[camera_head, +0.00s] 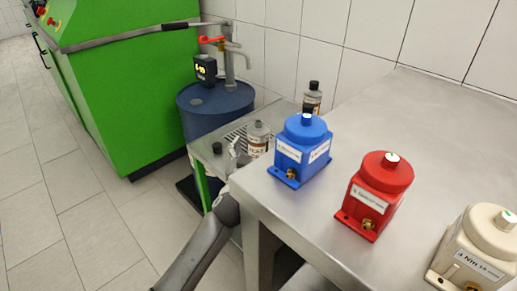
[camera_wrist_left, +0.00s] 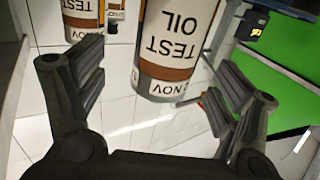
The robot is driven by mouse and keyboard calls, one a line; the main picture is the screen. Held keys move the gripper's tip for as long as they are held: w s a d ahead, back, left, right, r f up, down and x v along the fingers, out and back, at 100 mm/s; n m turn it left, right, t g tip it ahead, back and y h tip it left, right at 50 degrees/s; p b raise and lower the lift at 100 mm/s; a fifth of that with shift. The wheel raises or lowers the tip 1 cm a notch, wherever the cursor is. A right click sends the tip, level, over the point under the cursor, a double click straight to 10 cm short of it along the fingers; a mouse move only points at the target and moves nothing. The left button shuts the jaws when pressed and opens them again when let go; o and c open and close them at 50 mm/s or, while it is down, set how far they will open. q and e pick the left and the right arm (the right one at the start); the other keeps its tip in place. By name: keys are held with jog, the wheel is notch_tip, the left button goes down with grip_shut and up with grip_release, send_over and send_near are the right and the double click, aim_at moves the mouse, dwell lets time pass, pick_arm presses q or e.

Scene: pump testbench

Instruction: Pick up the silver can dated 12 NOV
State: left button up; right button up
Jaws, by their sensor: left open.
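A silver can (camera_head: 258,139) with a grey cap and a white-and-brown label stands on the low metal bench in the head view. In the left wrist view, a silver can (camera_wrist_left: 172,45) shows upside down with "TEST OIL" and part of a "NOV" date; I cannot read the day. My left gripper (camera_head: 239,157) is beside the near can in the head view. In the wrist view its open fingers (camera_wrist_left: 163,78) lie either side of the can's picture, with gaps on both sides. A second can (camera_head: 313,97) with a dark cap stands behind the blue pump. My right gripper is not in view.
A blue pump (camera_head: 302,152), a red pump (camera_head: 376,195) and a cream pump (camera_head: 478,250) stand on the steel table (camera_head: 430,125). A blue drum (camera_head: 212,110) with a tap is behind the low bench. A green machine (camera_head: 130,100) stands at left.

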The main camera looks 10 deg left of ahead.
pick_arm(q)
jog(key=shift+w+a+r+b, duration=0.15)
jog(key=shift+w+b, duration=0.3)
jog(key=shift+w, duration=2.15)
jog(key=c, duration=1.2)
jog(key=shift+r, duration=0.1)
jog(key=shift+c, duration=0.5)
jog(key=shift+r, duration=0.1)
